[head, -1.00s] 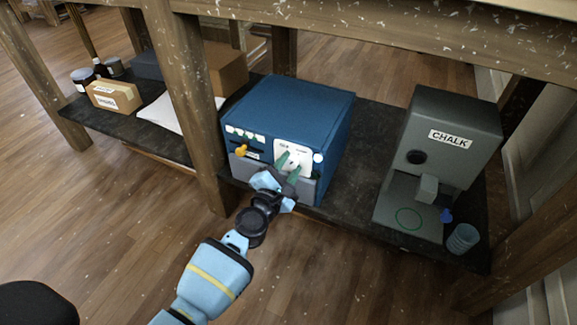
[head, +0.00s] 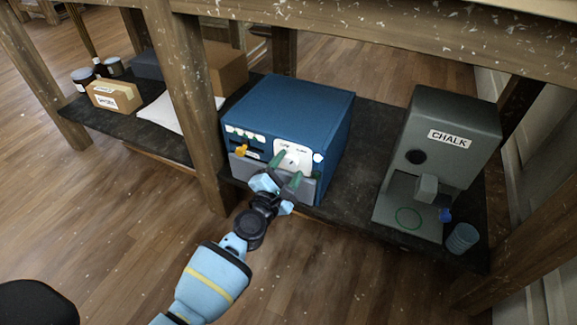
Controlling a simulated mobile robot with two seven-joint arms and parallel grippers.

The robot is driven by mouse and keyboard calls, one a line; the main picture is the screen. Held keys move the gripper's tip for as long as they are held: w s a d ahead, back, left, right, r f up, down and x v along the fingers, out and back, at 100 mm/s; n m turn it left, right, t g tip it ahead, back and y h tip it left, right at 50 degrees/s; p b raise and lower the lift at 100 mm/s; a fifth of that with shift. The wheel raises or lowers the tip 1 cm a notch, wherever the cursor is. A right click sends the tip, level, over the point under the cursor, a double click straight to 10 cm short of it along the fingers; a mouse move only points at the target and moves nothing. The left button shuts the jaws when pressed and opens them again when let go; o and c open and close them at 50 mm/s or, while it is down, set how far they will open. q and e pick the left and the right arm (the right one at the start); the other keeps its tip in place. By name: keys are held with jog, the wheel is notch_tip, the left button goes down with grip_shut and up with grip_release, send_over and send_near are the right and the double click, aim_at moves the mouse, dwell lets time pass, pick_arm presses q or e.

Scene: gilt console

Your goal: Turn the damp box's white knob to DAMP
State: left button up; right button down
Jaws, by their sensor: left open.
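The damp box is a blue box (head: 300,108) with a grey lower front, on the dark shelf under the console. A white panel (head: 301,152) with small print, too small to read surely, is on the right of its front. The white knob is hard to make out against this panel, so its setting cannot be told. My left gripper (head: 288,168) is open, its two green fingers apart in front of the panel's lower part. I cannot tell whether they touch the knob. My right gripper is not in view.
A yellow-orange knob (head: 242,149) sits on the left of the box's front. A grey CHALK machine (head: 452,130) and a blue cup (head: 462,238) stand to the right. Wooden posts (head: 196,110) frame the shelf. A cardboard box (head: 114,96) is at far left.

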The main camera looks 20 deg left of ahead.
pick_arm(q)
jog(key=s+p, duration=0.1)
jog(key=s, duration=0.6)
jog(key=shift+a, duration=0.1)
